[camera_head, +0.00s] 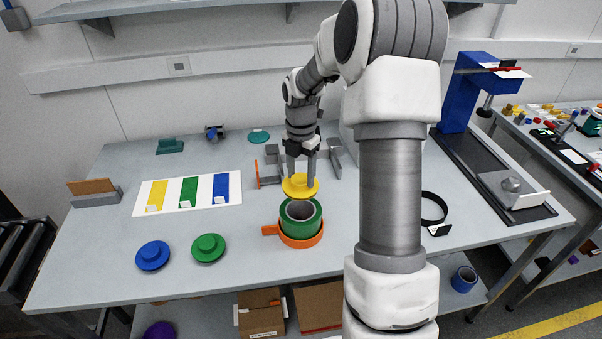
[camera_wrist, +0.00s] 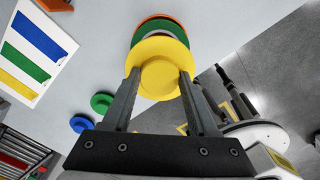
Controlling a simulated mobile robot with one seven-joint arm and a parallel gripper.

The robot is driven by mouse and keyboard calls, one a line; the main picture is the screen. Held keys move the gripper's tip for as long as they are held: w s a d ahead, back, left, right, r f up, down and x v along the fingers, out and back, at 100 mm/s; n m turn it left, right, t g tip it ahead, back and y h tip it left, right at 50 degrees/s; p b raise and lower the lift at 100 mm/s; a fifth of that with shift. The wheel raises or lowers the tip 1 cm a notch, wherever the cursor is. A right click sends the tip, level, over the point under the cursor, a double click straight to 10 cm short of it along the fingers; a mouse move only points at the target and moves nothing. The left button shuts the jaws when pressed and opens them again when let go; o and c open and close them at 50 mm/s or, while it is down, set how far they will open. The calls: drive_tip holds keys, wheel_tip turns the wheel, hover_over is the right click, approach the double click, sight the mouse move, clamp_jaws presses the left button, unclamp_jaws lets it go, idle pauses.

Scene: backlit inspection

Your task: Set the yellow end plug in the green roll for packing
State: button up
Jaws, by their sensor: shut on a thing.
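The yellow end plug (camera_head: 300,187) is a round flanged disc. My gripper (camera_head: 300,170) is shut on it, one finger on each side. In the head view the plug is above and slightly behind the green roll (camera_head: 289,222), apart from it. The roll stands upright in an orange holder (camera_head: 302,243) with a handle at left, and its grey hollow core faces up, open.
A blue plug (camera_head: 153,256) and a green plug (camera_head: 208,248) lie on the table at front left. A white card with yellow, green and blue strips (camera_head: 222,188) lies behind them. A black ring (camera_head: 434,207) lies to the right. Grey brackets (camera_head: 271,165) stand behind my gripper.

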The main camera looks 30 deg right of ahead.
sight(301, 191)
drive_tip(key=shift+f+b, duration=1.5)
drive_tip(key=shift+f, duration=1.4)
drive_tip(key=shift+f, duration=0.15)
wheel_tip(301, 191, down, 2)
drive_tip(key=shift+f+b, duration=0.1)
drive_tip(key=shift+b, duration=0.6)
drive_tip(key=o, duration=1.2)
